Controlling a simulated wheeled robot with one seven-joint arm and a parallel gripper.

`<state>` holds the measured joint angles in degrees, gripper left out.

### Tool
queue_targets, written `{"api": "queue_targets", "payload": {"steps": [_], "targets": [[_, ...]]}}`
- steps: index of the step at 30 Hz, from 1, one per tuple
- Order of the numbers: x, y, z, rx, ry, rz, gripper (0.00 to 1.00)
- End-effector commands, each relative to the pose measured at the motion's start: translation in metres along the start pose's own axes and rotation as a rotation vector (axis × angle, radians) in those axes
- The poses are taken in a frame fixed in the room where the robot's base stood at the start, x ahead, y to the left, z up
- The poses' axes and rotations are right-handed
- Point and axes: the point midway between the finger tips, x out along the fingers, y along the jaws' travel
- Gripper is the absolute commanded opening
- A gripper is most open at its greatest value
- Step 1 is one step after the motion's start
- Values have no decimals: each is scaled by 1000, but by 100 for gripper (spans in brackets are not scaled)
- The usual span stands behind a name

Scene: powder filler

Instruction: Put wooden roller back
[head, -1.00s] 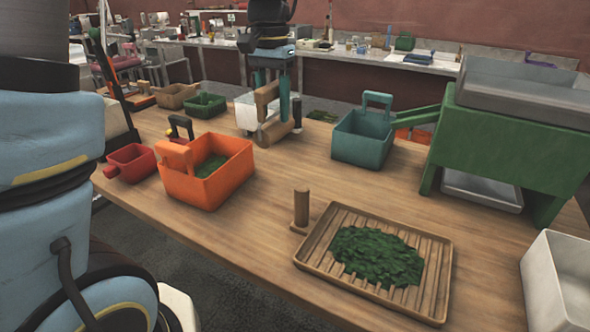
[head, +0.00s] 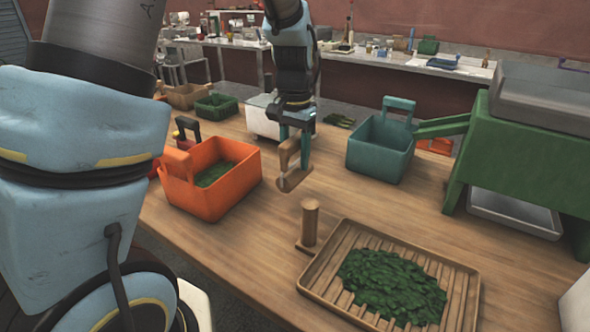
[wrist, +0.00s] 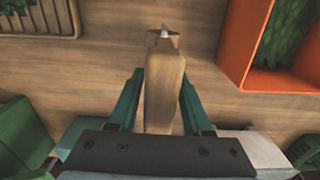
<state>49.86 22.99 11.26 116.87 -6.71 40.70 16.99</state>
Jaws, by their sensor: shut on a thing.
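My gripper (head: 297,140) is shut on the wooden roller (head: 294,180), which hangs in the air above the middle of the table. The roller has a wooden handle and a cylinder at its lower end. In the wrist view the roller's wooden handle (wrist: 163,85) lies between the teal fingers of my gripper (wrist: 160,100). A wooden stand (head: 310,222) with an upright post and a small flat base is on the table, nearer than the roller and a little right of it. The cylinder is largely hidden in the wrist view.
A slatted wooden tray (head: 340,228) with green leaves lies right of the stand. An orange bin (head: 222,195) is left of the roller; a teal bin (head: 375,158) and green machine (head: 510,150) are right. A white device (head: 262,118) is behind.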

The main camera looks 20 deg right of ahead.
Motion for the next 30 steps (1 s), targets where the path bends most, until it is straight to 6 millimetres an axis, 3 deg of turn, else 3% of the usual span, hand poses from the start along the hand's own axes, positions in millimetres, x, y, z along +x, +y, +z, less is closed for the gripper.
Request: {"api": "queue_targets", "payload": {"steps": [9,21,22,30], "targets": [[36,0,1,-2,-2,1,0],[43,0,0,-1,0,0,0],[43,0,0,-1,0,0,51],[42,0,0,-1,0,0,79]]}}
